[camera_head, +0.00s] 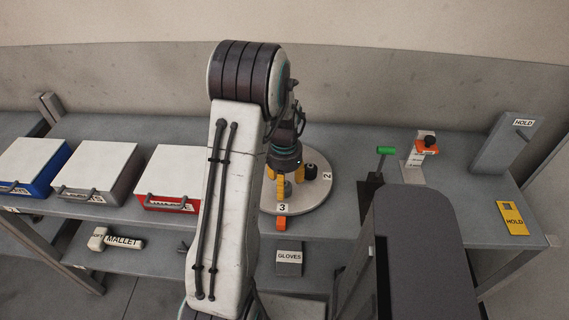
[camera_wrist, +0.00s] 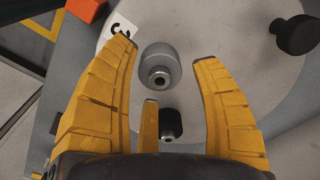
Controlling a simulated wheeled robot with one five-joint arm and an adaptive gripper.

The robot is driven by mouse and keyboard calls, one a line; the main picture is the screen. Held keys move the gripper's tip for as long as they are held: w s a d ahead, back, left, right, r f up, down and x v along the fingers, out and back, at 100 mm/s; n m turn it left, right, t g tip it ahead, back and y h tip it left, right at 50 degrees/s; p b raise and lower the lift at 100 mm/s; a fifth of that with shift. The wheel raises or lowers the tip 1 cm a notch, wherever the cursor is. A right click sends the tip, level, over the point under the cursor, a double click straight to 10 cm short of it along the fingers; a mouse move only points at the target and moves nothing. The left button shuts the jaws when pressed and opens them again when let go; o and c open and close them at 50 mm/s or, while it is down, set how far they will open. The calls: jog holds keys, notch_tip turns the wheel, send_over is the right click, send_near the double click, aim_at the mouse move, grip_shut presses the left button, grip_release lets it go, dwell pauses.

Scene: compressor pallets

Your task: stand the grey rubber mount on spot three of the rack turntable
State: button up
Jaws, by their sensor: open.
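The grey rubber mount (camera_wrist: 160,66) stands on the pale turntable (camera_head: 307,203), close to the label "3" (camera_wrist: 121,26). In the head view the mount (camera_head: 288,190) shows small beneath my gripper. My gripper (camera_wrist: 163,52) is open, its yellow fingers spread around the mount with visible gaps at both sides. It points down over the turntable (camera_wrist: 232,25). A dark mount (camera_wrist: 171,124) stands behind the grey one, between the fingers. Another black knobbed piece (camera_wrist: 297,36) is at the upper right. My fingers partly hide the turntable.
An orange block (camera_head: 281,223) sits at the turntable's front edge. Blue, grey and red boxes (camera_head: 172,182) line the left. To the right are a green-topped stand (camera_head: 386,151), an orange-topped stand (camera_head: 424,147) and a HOLD tag (camera_head: 513,217). A GLOVES box (camera_head: 289,258) lies below.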

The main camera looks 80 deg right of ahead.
jog(key=shift+d+r+b, duration=0.1)
jog(key=shift+r+b, duration=0.45)
jog(key=shift+b, duration=0.05)
notch_tip(320, 180, up, 9)
jog(key=b, duration=0.4)
jog(key=w+a+r+n+t+h, duration=0.1)
jog(key=w+a+r+n, duration=0.1)
jog(key=w+a+n, duration=0.5)
jog(key=w+a+r+n, duration=0.25)
jog(key=w+a, duration=0.55)
jog(key=w, duration=0.6)
jog(key=a+f+n+t+y, duration=0.1)
jog(key=a+f+n+t, duration=0.1)
jog(key=a+n, duration=1.3)
jog(key=shift+a+f+t, duration=0.2)
jog(key=shift+a+t, duration=0.1)
jog(key=shift+a, duration=4.75)
